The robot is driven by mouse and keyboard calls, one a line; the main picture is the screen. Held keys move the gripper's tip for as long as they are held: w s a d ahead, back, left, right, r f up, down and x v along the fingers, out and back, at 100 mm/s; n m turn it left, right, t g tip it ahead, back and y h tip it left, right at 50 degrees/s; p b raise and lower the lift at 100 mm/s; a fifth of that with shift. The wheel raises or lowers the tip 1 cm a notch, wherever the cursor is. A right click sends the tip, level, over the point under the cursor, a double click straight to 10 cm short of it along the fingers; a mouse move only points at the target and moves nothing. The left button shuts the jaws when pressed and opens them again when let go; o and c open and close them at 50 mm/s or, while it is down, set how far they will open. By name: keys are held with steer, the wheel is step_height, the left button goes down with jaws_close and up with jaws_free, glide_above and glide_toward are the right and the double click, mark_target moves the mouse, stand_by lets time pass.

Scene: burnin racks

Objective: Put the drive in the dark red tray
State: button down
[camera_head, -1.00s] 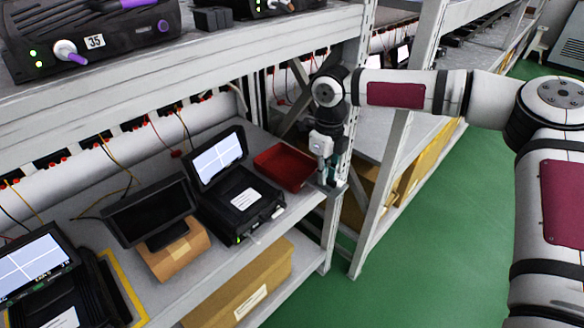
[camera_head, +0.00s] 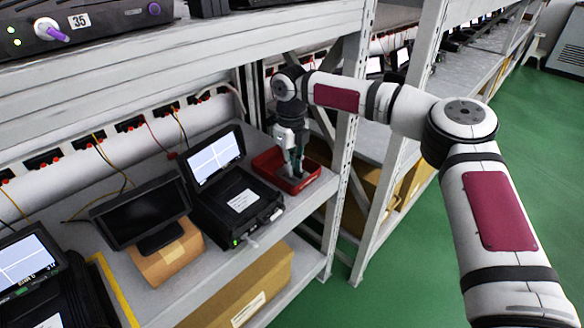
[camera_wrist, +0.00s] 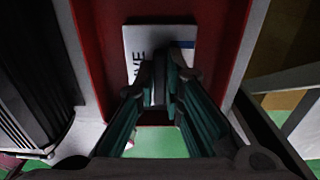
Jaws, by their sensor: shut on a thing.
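The dark red tray (camera_head: 262,165) stands on the shelf, right of the black unit with the lit screen. My gripper (camera_head: 294,172) reaches down into it, with the fingers inside the tray's outline. In the wrist view the tray's red inside (camera_wrist: 92,45) spreads around the fingers. The drive (camera_wrist: 140,42), with a white label, part of its lettering and a blue patch showing, is at the tips of my gripper (camera_wrist: 162,88), which is shut on it. The fingers hide part of the drive. I cannot tell whether it touches the tray floor.
The black unit (camera_head: 238,205) with its screen stands close left of the tray. A dark monitor (camera_head: 142,215) on a cardboard box (camera_head: 165,258) is further left. A shelf post (camera_head: 340,175) rises just right of the tray, and the upper shelf (camera_head: 190,65) lies above and in front.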

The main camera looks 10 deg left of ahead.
steer(key=shift+f, duration=0.1)
steer(key=c, duration=1.7)
jaws_free()
step_height(320, 180, up, 5)
steer(key=shift+a+r+p, duration=0.1)
steer(key=shift+r+p, duration=0.1)
steer(key=shift+p, duration=0.5)
steer(key=shift+a+r, duration=0.1)
steer(key=shift+r, duration=0.2)
steer(key=shift+r+b, duration=0.3)
steer(key=shift+r, duration=0.55)
